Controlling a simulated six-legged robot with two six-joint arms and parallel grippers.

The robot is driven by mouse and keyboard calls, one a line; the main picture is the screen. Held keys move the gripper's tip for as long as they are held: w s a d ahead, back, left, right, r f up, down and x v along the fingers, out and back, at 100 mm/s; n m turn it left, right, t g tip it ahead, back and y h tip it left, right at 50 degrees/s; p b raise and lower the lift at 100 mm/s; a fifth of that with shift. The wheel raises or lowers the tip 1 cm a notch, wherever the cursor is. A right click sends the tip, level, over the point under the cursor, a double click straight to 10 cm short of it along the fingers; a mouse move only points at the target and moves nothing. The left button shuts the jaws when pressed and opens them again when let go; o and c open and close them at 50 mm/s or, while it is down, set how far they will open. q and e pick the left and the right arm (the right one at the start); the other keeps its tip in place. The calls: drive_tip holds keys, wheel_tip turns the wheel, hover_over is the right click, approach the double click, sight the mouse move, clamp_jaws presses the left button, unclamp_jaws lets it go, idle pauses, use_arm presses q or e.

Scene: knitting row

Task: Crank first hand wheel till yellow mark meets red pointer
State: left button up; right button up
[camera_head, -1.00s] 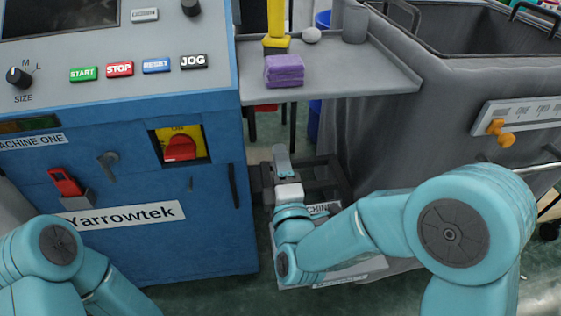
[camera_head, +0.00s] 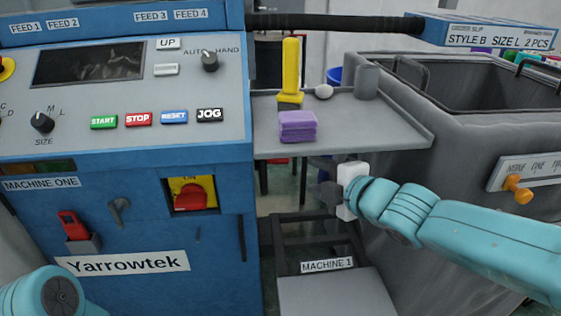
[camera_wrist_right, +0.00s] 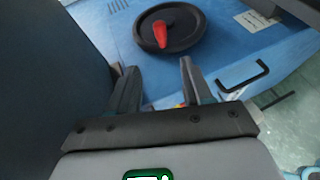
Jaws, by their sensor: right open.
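A black round hand wheel (camera_wrist_right: 188,43) shows in the right wrist view, on a blue machine panel. A red tapered piece (camera_wrist_right: 160,33) stands on the wheel; I cannot tell whether it is a handle or the pointer. No yellow mark shows on the wheel. My right gripper (camera_wrist_right: 156,72) is open and empty, with the wheel beyond its fingertips and apart from them. In the head view my right gripper (camera_head: 328,193) is beside the blue machine (camera_head: 130,215), below the grey shelf. The wheel is not seen there. My left gripper is out of view.
The grey shelf (camera_head: 345,140) holds a purple folded stack (camera_head: 298,126) and a yellow tool (camera_head: 291,70). A grey bin (camera_head: 445,140) stands right, near my right arm. A black handle (camera_wrist_right: 243,77) sticks out near the wheel. A red switch (camera_head: 190,197) sits on the machine front.

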sight(283, 161)
drive_tip(key=x, duration=1.6)
drive_tip(key=shift+w+d+f, duration=0.1)
drive_tip(key=shift+w+f, duration=0.05)
clamp_jaws()
